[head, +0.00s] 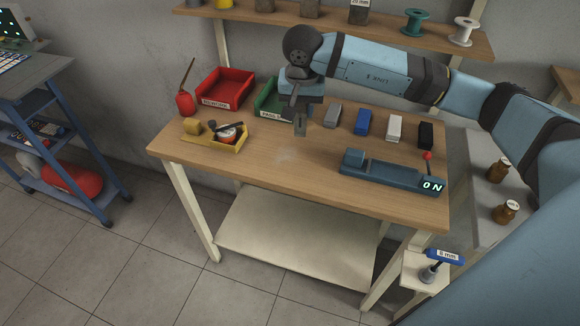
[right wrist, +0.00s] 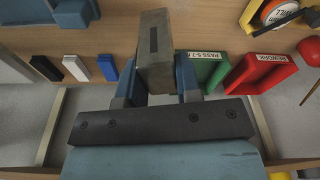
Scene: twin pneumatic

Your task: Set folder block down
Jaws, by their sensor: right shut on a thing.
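My right gripper (head: 300,110) hangs over the back middle of the wooden workbench (head: 260,172). It is shut on a grey block (head: 300,126), seemingly the folder block. In the right wrist view the grey block (right wrist: 155,52) has a dark slot in its face and sits upright between the two blue fingers (right wrist: 158,88). The block appears to be above the bench top; whether its lower end touches the wood I cannot tell. My left gripper is not in view.
Grey (head: 333,116), blue (head: 363,122), white (head: 394,128) and black (head: 426,136) blocks stand along the bench's back right. Red (head: 228,90) and green (head: 272,100) trays stand back left. A blue device (head: 390,176) reading ON lies front right. The bench's front middle is clear.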

